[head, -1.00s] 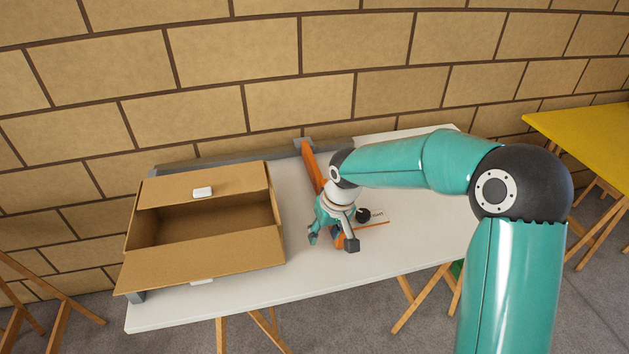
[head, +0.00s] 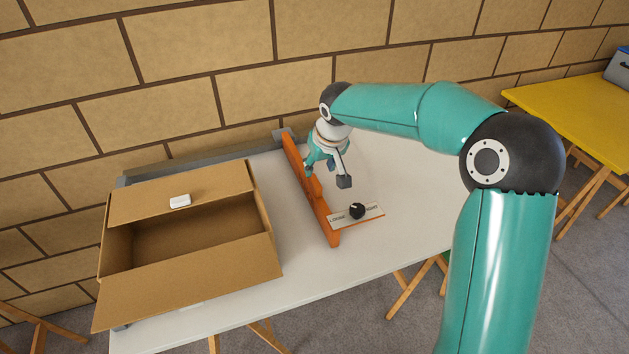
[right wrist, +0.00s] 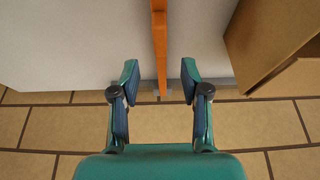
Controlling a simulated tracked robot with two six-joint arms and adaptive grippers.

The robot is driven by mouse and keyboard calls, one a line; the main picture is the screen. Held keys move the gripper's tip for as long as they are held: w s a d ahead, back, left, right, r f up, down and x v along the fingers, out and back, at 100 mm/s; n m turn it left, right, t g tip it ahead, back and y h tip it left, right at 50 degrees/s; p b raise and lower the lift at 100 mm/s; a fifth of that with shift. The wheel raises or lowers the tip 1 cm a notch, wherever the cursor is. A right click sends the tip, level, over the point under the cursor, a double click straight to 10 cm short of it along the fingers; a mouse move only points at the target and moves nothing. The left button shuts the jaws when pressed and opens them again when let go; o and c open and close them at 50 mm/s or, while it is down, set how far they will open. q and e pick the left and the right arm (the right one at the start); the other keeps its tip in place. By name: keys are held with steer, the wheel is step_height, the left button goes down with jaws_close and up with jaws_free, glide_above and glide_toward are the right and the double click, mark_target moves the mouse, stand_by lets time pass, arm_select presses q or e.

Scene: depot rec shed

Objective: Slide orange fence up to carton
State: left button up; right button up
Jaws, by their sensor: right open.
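The orange fence (head: 318,208) is a long upright bar running from the back to the front of the white table (head: 405,205). The open brown carton (head: 190,275) stands to its left, with a strip of bare tabletop between them. My right gripper (head: 326,176) is open, above the fence's rear half. In the right wrist view its open fingers (right wrist: 159,80) lie on either side of the fence (right wrist: 160,40) in the picture, with gaps on both sides; how low they reach is unclear. The carton (right wrist: 275,40) shows at right there. My left gripper is out of view.
A small plate with a black knob (head: 357,211) and partly readable lettering sits at the fence's front end, on its right. A grey rail (head: 200,160) runs along the table's back edge near the block wall. A yellow table (head: 585,115) stands at right.

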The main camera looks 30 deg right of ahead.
mark_target(316, 181)
steer(key=x, duration=0.8)
steer(key=shift+w+f, duration=0.15)
steer(key=shift+f, duration=0.2)
jaws_close()
